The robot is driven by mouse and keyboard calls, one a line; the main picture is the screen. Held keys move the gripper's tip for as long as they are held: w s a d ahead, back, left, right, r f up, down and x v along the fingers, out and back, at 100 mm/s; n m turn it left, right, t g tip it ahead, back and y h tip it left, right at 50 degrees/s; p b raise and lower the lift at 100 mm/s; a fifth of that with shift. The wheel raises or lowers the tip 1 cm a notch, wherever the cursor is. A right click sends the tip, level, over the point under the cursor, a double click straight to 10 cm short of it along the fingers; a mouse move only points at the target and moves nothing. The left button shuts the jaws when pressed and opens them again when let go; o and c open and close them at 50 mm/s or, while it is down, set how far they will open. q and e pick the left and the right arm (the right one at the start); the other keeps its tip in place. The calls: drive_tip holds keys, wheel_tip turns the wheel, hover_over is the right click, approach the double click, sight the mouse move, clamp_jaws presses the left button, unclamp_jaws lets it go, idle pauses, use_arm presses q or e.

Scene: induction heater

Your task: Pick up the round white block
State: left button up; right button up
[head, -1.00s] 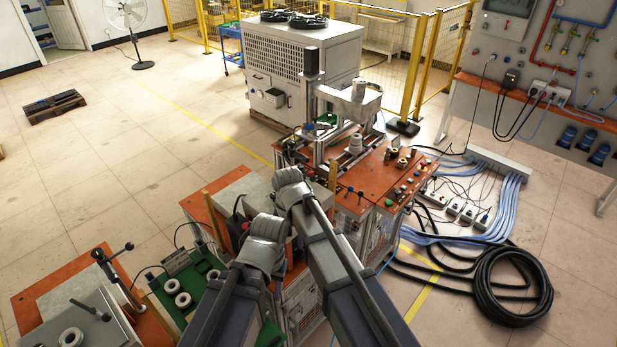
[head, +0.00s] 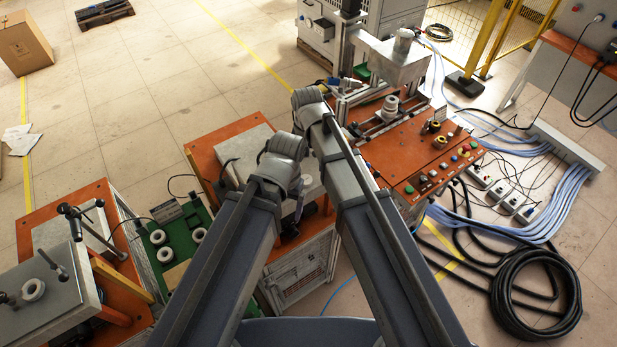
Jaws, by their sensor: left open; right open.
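Several round white ring-shaped pieces are in view, and I cannot tell which is the round white block. One (head: 158,237), one (head: 199,234) and one (head: 165,255) are in the green tray (head: 205,212) at lower left. Another white ring (head: 33,289) sits on the grey plate at far left. A pale stepped cylinder (head: 390,104) stands on the orange machine. My two arms reach up the middle, their grey joints above the near workbench. My grippers' fingers are hidden, and no contact with any white piece shows.
The orange control panel (head: 424,160) with buttons is right of my arms. An orange-topped bench (head: 205,150) with a grey slab lies beneath them. Coiled black hose (head: 535,300), power strips and blue cables cover the right floor.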

sight(306, 179)
use_arm(q)
drive_tip(key=shift+o, duration=0.6)
wheel_tip(306, 179, down, 2)
drive_tip(key=shift+s+a+b, duration=0.1)
drive_tip(key=shift+b, duration=0.6)
use_arm(e)
drive_tip(key=shift+a+f, duration=0.1)
drive_tip(key=shift+f, duration=0.95)
wheel_tip(306, 179, down, 5)
drive_tip(key=b, duration=0.5)
drive_tip(key=shift+a, duration=0.15)
use_arm(q)
wheel_tip(306, 179, down, 5)
use_arm(e)
clamp_jaws()
